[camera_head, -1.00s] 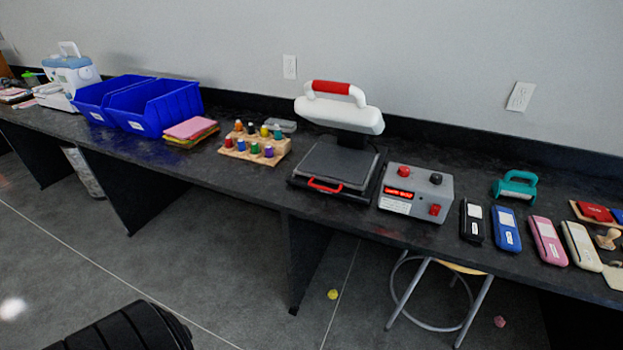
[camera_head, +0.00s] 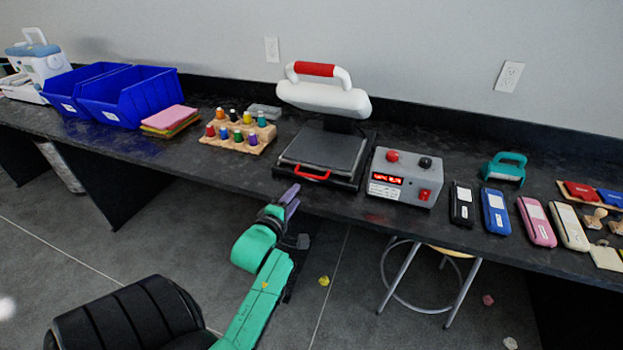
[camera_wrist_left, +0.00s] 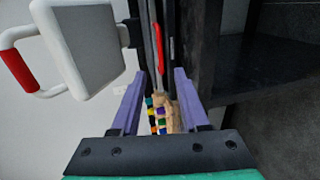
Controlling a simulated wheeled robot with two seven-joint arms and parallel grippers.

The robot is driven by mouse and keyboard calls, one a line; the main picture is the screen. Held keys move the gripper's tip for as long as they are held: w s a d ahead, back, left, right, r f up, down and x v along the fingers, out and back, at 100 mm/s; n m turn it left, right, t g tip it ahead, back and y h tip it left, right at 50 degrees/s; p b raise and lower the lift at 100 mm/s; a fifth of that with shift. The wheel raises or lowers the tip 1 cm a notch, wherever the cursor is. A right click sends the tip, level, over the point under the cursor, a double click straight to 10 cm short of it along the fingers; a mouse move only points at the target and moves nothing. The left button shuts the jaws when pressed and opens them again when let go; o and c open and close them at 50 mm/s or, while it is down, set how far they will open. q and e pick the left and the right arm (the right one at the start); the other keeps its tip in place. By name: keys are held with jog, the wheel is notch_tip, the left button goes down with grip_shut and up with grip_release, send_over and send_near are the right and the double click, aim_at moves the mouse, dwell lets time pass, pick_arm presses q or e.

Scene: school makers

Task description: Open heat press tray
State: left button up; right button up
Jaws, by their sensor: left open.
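The heat press stands on the black bench, with its white upper platen (camera_head: 324,98) and red-gripped top handle raised over the dark lower tray (camera_head: 325,148). A red tray handle (camera_head: 313,176) sticks out at the tray's front edge. The tray looks pushed in. My left gripper (camera_head: 289,196) is in front of the bench edge, below and left of the red handle, not touching it. In the left wrist view its purple fingers (camera_wrist_left: 153,100) are apart and empty. The red handle (camera_wrist_left: 158,48) shows beyond them, near the top, and the upper platen (camera_wrist_left: 85,45) is at upper left. My right gripper is not seen.
A grey control box (camera_head: 403,178) stands right of the press. A wooden rack of colourful bottles (camera_head: 238,138) is to its left. A stool (camera_head: 430,285) is under the bench, and a black chair (camera_head: 130,318) is at lower left. The floor before the press is partly open.

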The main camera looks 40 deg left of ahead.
aim_at(311, 177)
pick_arm(q)
jog(key=x, duration=1.2)
jog(key=shift+w+b, duration=0.1)
jog(key=shift+b, duration=0.2)
grip_shut()
dwell(0.5)
